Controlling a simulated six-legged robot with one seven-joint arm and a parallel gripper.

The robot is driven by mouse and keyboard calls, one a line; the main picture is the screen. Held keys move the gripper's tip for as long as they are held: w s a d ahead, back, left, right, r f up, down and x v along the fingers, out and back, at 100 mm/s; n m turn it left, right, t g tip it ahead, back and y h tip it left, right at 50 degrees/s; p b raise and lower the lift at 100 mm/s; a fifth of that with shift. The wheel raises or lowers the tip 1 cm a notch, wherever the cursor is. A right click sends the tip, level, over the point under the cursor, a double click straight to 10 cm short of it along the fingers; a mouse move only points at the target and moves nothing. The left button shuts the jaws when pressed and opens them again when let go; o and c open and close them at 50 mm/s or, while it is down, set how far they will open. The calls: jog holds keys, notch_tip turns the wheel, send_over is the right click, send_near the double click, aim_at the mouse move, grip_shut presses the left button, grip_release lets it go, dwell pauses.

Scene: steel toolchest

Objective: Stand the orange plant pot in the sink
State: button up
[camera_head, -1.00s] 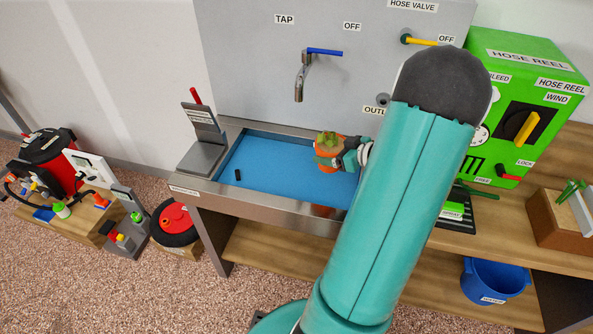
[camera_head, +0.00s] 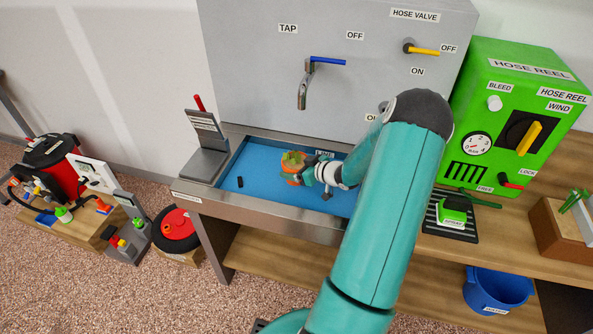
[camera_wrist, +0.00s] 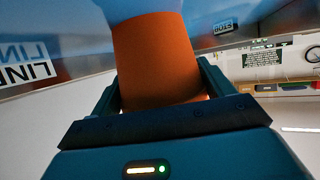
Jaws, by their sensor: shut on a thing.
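The orange plant pot (camera_head: 289,171), with a green plant in its top, is over the blue-floored sink (camera_head: 262,189), left of the sink's middle. My gripper (camera_head: 305,172) is shut on the pot from the right. In the wrist view the orange pot (camera_wrist: 157,60) fills the space between my fingers (camera_wrist: 160,95). The pot looks close to upright. I cannot tell whether its base touches the sink floor. My arm hides the right part of the sink.
The tap (camera_head: 305,85) with a blue lever stands on the grey panel behind the sink. A small black peg (camera_head: 240,182) is at the sink's left. A grey stand (camera_head: 207,145) with a red lever sits on the left rim. The green hose reel box (camera_head: 515,120) is at the right.

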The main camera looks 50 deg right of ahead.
jog(key=shift+f, duration=0.75)
jog(key=shift+f, duration=0.1)
